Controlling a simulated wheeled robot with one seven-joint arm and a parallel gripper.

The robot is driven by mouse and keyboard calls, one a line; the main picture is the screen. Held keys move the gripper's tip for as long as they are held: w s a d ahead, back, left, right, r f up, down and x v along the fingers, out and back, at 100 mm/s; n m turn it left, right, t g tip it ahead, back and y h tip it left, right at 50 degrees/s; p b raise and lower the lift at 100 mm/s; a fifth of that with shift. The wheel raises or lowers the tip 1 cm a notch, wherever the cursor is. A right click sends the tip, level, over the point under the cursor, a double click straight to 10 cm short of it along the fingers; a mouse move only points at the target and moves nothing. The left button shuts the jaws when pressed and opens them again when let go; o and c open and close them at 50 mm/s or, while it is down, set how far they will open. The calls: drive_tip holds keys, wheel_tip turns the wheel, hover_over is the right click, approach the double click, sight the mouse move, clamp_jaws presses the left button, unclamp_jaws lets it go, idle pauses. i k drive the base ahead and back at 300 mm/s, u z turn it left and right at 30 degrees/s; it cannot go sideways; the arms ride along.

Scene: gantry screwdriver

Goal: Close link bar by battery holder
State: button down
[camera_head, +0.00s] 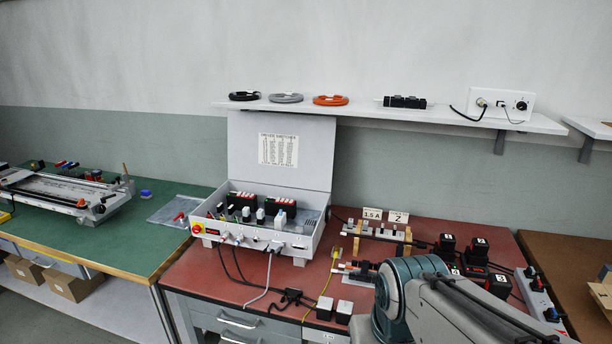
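I cannot tell which part is the battery holder. My arm comes in from the lower right and its teal wrist hides part of the bench. My gripper's fingertips cannot be made out. A small dark and red item shows just left of the wrist.
An open grey control case (312,238) stands at the bench's back left, with cables hanging over the front. Small blocks (325,307) sit at the front edge. A power strip (537,292) lies at the right edge. A shelf (440,115) overhangs the back.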

sight(400, 247)
drive_tip(key=z, duration=0.4)
drive_tip(key=i, duration=1.05)
drive_tip(key=z, duration=0.25)
